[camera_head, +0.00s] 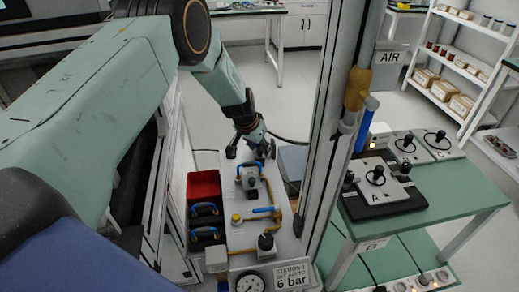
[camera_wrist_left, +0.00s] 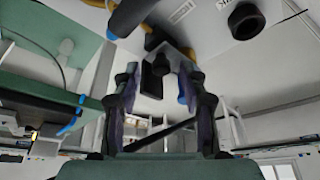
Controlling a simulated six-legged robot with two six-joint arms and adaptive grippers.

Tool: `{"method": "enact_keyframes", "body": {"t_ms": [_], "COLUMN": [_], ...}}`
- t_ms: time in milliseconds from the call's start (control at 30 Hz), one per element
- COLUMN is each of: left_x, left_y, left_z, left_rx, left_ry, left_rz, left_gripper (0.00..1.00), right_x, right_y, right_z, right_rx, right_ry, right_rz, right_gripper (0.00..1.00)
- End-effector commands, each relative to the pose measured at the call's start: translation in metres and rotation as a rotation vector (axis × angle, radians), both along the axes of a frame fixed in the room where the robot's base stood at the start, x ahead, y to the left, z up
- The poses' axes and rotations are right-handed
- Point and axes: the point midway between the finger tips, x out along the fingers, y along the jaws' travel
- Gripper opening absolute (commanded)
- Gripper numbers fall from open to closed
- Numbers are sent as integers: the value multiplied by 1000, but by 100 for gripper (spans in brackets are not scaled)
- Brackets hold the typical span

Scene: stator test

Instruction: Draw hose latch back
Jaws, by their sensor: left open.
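My left gripper (camera_head: 256,148) reaches down to the far end of the grey panel (camera_head: 235,240), just beyond a grey fitting with a blue part (camera_head: 248,177). In the left wrist view its two fingers (camera_wrist_left: 160,80) are spread, with a dark block (camera_wrist_left: 153,78) showing between them; I cannot tell whether they touch it. A yellow hose (camera_head: 285,222) curves along the panel, beside a blue lever (camera_head: 264,210). I cannot tell for sure which part is the hose latch. My right gripper is not in view.
A red bin (camera_head: 203,186) with blue-handled items stands left of the panel. A gauge (camera_head: 250,283) and a 6 bar sign (camera_head: 291,277) are at its near end. A metal post (camera_head: 333,110) rises on the right, before a green bench (camera_head: 420,220).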

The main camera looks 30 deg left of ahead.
Motion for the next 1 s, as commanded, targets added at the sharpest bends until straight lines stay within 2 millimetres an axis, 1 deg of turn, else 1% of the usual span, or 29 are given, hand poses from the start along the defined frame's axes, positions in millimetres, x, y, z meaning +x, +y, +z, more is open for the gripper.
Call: {"method": "enact_keyframes", "body": {"t_ms": [100, 367, 867, 1000], "left_x": [3, 6, 5, 5], "left_y": [0, 0, 0, 0], "left_z": [-5, -5, -6, -6], "left_rx": [-1, -1, 0, -1], "left_ry": [1, 0, 0, 1], "left_rz": [0, 1, 1, 2], "left_gripper": [43, 43, 1, 0], "right_x": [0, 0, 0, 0], "right_y": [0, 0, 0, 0], "right_z": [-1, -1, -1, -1], "right_rx": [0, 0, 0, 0], "right_ry": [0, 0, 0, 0], "right_rz": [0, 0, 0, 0], "right_gripper": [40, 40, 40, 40]}}
